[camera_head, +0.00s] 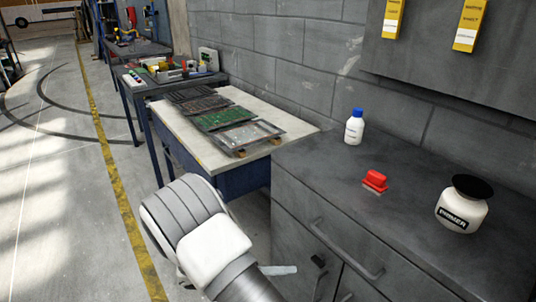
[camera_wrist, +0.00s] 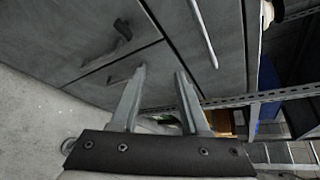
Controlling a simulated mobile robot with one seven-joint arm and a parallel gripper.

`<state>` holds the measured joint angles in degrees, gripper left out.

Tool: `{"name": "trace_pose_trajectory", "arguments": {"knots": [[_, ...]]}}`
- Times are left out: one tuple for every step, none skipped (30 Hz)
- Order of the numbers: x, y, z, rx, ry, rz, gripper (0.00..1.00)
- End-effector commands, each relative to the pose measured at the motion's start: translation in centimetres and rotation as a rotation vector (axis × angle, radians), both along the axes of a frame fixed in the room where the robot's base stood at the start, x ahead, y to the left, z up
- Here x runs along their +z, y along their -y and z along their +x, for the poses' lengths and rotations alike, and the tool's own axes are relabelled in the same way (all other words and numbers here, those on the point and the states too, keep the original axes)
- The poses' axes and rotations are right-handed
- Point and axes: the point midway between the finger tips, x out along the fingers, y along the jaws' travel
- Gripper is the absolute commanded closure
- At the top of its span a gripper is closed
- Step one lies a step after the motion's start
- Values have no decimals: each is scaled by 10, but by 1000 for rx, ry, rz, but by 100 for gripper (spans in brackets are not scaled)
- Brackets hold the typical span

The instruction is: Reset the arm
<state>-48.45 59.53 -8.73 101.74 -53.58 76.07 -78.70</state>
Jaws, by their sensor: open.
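My gripper (camera_wrist: 160,72) shows in the wrist view with its two fingers spread apart and nothing between them. Its fingers point toward the grey cabinet front (camera_wrist: 85,40) with its dark handles. In the head view my arm reaches up from the bottom centre, left of the grey cabinet (camera_head: 300,215). There my gripper is mostly hidden behind the arm.
On the cabinet top are a blue-capped white bottle (camera_head: 353,131), a red block (camera_head: 374,180) and a white primer jar (camera_head: 461,210). A workbench (camera_head: 185,137) with several board-like panels stands beyond my arm. The floor (camera_head: 60,190) at left is clear.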

Motion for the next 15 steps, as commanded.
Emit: {"name": "trace_pose_trajectory", "arguments": {"knots": [[14,6,0,-60,48,59,55],[21,9,-1,-94,77,90,55],[30,14,-3,-139,114,130,55],[36,17,-5,-175,142,162,55],[43,20,-6,-208,171,191,55],[51,24,-9,-257,210,231,55],[58,27,-10,-290,239,259,55],[64,30,-12,-327,267,287,55],[73,34,-15,-373,308,326,55],[79,37,-17,-411,338,353,55],[85,40,-19,-446,368,379,55],[93,44,-22,-495,408,414,55],[99,47,-25,-530,438,441,55],[105,50,-27,-567,468,466,55],[113,53,-31,-616,509,500,55]]}}
